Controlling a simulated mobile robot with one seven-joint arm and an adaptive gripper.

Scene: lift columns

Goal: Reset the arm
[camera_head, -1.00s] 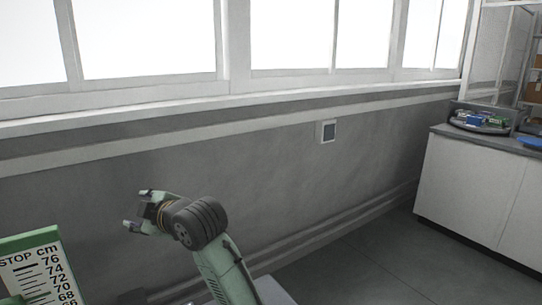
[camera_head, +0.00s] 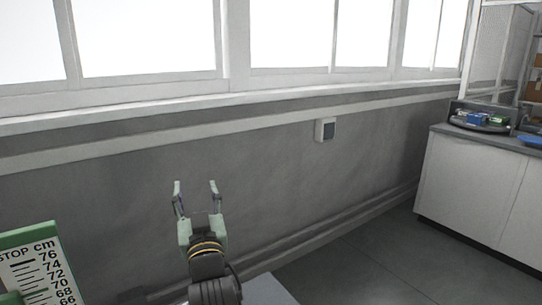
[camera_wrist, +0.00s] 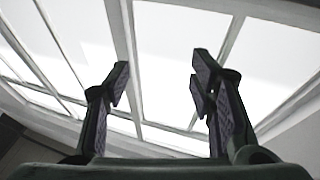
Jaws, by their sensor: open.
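My gripper (camera_head: 195,187) is open and empty in the head view, at the lower middle left. Its two fingers point up, in front of the grey wall (camera_head: 120,205). In the wrist view my gripper (camera_wrist: 158,80) shows two dark fingers spread apart with nothing between them. Bright window panes (camera_wrist: 165,50) lie beyond the fingers there. Most of my arm is below the head view's lower edge.
A green-framed scale sign (camera_head: 38,265) stands at the lower left. A white cabinet (camera_head: 465,190) with a tray of small items (camera_head: 482,118) is at the right. A small wall box (camera_head: 325,129) is on the wall. The floor (camera_head: 380,265) before the cabinet is clear.

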